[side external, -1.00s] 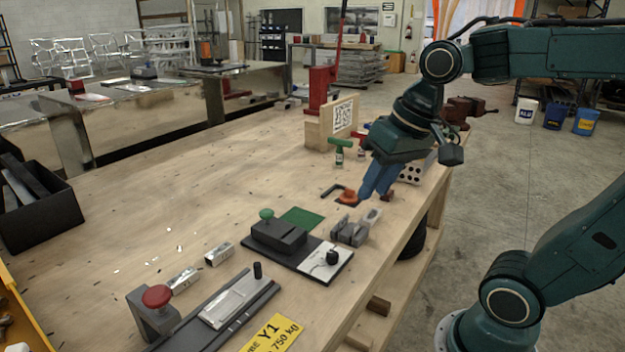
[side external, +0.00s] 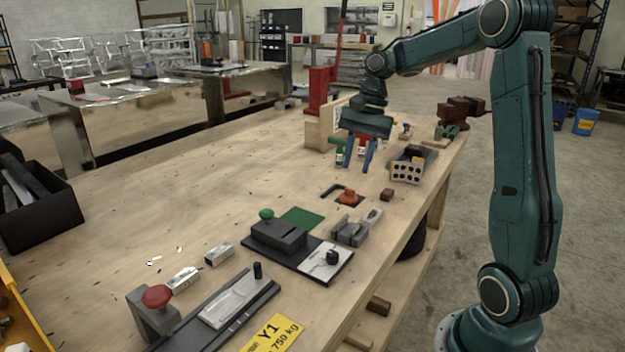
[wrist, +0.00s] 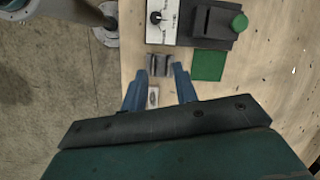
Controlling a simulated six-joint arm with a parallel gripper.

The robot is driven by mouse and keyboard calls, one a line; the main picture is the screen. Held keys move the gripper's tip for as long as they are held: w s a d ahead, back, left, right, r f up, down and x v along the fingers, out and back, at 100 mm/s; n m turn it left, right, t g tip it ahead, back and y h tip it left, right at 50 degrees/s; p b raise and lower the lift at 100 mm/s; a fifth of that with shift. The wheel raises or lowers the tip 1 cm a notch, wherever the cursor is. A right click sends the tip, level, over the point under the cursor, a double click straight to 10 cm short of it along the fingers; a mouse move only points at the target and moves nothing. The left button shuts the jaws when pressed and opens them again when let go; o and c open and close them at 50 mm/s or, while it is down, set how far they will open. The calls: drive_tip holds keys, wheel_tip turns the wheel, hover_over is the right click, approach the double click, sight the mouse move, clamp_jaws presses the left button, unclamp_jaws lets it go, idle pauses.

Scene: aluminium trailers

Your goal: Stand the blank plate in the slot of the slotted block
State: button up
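A grey slotted block (side external: 349,231) stands on the bench beside the black fixture; it also shows between my fingertips in the wrist view (wrist: 160,65). A small pale metal piece with a rounded end (side external: 373,216) is beside the block, and it appears nearer my gripper in the wrist view (wrist: 153,97). I cannot tell for sure which piece is the blank plate. My gripper (side external: 359,163) hangs above the bench, beyond the block, with its two blue fingers apart.
A black fixture with a green knob (side external: 278,236) and a green square (side external: 302,217) lie left of the block. An orange piece (side external: 348,198), a black hex key and a perforated block (side external: 407,171) are behind it. The bench's left middle is clear.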

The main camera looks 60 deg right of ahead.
drive_tip(key=d+f+m+y, duration=0.1)
drive_tip(key=d+f+m, duration=0.2)
drive_tip(key=d, duration=0.5)
drive_tip(key=shift+s+f+m+g, duration=0.3)
drive_tip(key=shift+f, duration=0.55)
drive_tip(key=shift+f, duration=0.15)
hover_over(358, 222)
drive_tip(key=d, duration=0.3)
wheel_tip(358, 222, down, 8)
drive_tip(key=shift+a, duration=0.15)
drive_tip(key=shift+s, duration=0.1)
drive_tip(key=shift+x, duration=2.45)
drive_tip(key=shift+a, duration=0.15)
clamp_jaws()
